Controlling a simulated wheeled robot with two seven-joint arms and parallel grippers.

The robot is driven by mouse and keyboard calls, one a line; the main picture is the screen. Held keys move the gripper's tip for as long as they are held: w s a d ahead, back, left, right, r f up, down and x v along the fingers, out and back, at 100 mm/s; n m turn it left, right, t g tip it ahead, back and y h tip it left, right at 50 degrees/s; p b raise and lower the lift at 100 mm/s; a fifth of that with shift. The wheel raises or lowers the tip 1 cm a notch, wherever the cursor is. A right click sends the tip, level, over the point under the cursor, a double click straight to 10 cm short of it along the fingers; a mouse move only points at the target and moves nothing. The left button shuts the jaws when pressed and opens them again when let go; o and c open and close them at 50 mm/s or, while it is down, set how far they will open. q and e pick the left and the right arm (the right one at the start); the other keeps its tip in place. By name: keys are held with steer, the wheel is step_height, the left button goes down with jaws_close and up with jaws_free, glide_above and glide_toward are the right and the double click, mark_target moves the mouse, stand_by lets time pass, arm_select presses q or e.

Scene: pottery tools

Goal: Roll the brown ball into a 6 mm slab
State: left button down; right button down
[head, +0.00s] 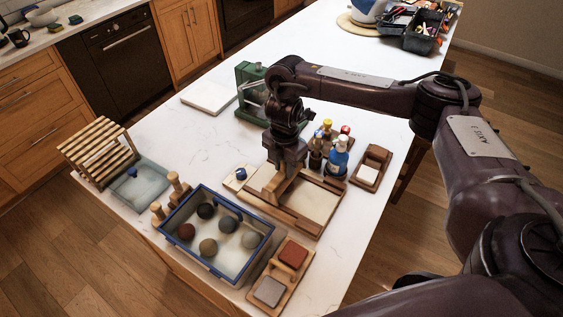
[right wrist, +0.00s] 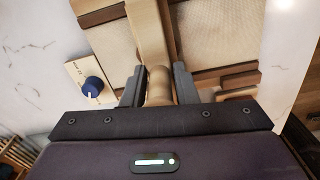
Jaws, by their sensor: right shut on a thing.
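My right gripper (head: 285,172) points down over the wooden-framed rolling board (head: 318,203). It is shut on the wooden handle of what looks like a rolling pin (right wrist: 158,84); the pin's wider body runs across the board in the right wrist view. The gripper and arm hide part of it in the head view. No clay shows on the visible pale parts of the board. A reddish-brown ball (head: 186,231) lies at the left inside the blue-rimmed tray (head: 262,251), among several darker and greyer balls. My left gripper is not in view.
A blue knob (head: 240,173) on a pale plate sits left of the board. Bottles (head: 337,158) and a small wooden box (head: 371,166) stand behind and right. A wooden holder (head: 282,275) carries a reddish and a grey block. A green-framed device (head: 250,88) stands behind.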

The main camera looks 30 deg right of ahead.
steer(key=shift+s+f, duration=0.1)
steer(key=shift+s+d+p, duration=0.3)
steer(key=shift+s+p, duration=0.1)
steer(key=shift+p, duration=0.05)
steer(key=shift+s+d+f, duration=0.1)
steer(key=shift+s, duration=0.1)
steer(key=shift+w+a+f+b, duration=0.1)
steer(key=shift+w+a+b, duration=0.35)
steer(key=shift+w, duration=0.4)
steer(key=shift+a, duration=0.1)
